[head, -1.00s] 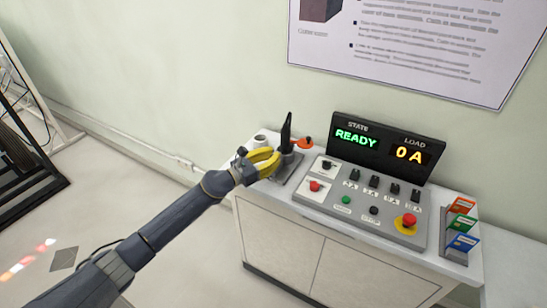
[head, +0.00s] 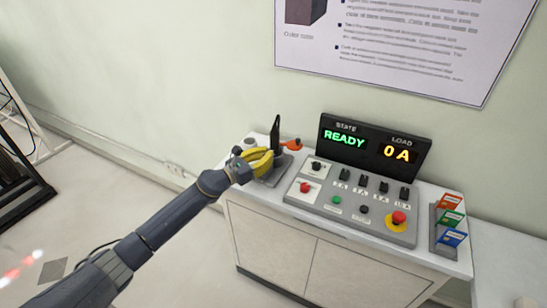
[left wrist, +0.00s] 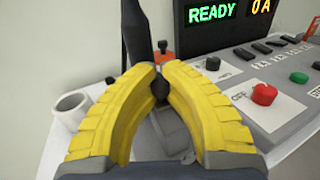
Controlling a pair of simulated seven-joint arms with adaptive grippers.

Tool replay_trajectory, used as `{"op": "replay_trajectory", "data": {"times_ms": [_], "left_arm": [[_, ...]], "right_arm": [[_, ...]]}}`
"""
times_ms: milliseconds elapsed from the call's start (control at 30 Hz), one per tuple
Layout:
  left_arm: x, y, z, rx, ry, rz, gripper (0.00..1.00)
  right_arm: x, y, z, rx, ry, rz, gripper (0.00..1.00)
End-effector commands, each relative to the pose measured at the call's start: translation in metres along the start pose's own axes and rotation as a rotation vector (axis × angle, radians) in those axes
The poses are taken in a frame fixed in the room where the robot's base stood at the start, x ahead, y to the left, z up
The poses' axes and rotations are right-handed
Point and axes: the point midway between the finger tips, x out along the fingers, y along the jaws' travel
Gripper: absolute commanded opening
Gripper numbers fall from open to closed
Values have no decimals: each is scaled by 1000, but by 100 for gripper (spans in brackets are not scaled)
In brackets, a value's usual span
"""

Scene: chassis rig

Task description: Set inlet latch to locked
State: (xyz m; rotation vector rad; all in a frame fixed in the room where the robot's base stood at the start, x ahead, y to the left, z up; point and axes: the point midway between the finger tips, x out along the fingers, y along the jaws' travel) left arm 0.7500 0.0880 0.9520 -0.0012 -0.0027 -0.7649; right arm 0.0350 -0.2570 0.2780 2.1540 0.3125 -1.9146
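The latch unit is a grey base plate (head: 272,176) at the left end of the cabinet top, with a tall upright black lever (head: 275,134). An orange-red handle (head: 291,145) sticks out to its right. My left gripper (head: 268,160) is at this unit, its yellow fingers drawn close together. In the left wrist view the fingertips (left wrist: 160,72) are at either side of a small dark knob (left wrist: 160,88) and appear to touch it. The black lever (left wrist: 138,35) rises just beyond the left finger, and its foot is hidden. I see no readable latch label. My right gripper is out of view.
A display (head: 374,148) reads READY and 0 A. The sloped control panel (head: 322,206) with switches and a red emergency button (head: 398,217) lies right of the latch. A card rack (head: 448,225) stands at the right end. A white cup (left wrist: 70,109) is left of the gripper.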

Motion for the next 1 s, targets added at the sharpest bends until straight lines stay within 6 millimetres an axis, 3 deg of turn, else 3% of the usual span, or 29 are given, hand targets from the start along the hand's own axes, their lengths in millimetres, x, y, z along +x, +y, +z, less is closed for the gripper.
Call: {"op": "replay_trajectory", "data": {"times_ms": [133, 200, 467, 767, 1000], "left_arm": [[-1, -2, -8, -3, 11, -1, 0], [-1, -2, -8, -3, 12, 0, 12], [-1, -1, -7, -1, 10, 0, 41], [-2, 0, -3, 0, 5, 0, 41], [-32, 0, -4, 2, 6, 1, 41]], "right_arm": [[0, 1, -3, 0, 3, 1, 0], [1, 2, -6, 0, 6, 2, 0], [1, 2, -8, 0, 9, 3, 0], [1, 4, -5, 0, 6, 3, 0], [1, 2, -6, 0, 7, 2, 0]]}}
